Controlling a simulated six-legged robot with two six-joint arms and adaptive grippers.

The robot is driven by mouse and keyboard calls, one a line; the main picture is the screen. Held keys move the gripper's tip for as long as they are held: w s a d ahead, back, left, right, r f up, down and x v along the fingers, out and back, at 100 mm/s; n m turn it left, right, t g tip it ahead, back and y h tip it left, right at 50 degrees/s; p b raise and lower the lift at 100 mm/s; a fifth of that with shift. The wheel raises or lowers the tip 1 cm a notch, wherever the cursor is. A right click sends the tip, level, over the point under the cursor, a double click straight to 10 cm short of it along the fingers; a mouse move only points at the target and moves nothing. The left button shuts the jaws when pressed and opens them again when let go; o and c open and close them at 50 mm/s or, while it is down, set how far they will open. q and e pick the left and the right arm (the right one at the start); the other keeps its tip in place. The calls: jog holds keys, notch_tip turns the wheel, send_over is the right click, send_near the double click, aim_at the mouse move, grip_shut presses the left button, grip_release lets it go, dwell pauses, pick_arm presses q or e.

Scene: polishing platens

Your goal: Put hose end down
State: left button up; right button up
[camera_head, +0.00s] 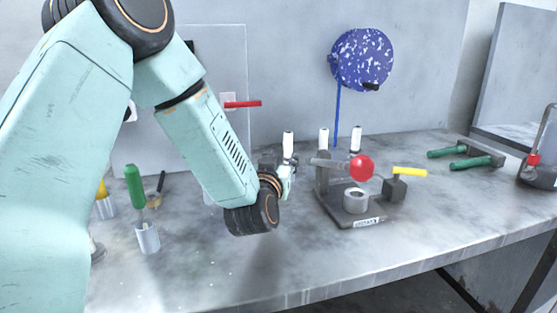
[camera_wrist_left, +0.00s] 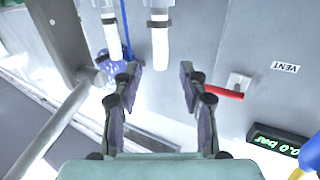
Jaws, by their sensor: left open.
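A thin blue hose (camera_head: 337,115) hangs down the wall from a speckled blue disc (camera_head: 362,58). Its lower end passes behind things on the bench, so I cannot make out the hose end. Part of the blue hose also shows in the left wrist view (camera_wrist_left: 125,28). My right gripper is not in view.
A press with a red knob (camera_head: 362,168) stands right of my left wrist. Behind it are two more white-topped posts (camera_head: 323,138). A red lever (camera_head: 242,104) juts from the wall. A green-handled tool (camera_head: 134,185) stands at left. Green-handled tools (camera_head: 475,162) lie at right.

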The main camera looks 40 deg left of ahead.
pick_arm(q)
jog(key=shift+v, duration=1.25)
jog(key=shift+w+r, duration=0.1)
dwell(0.3)
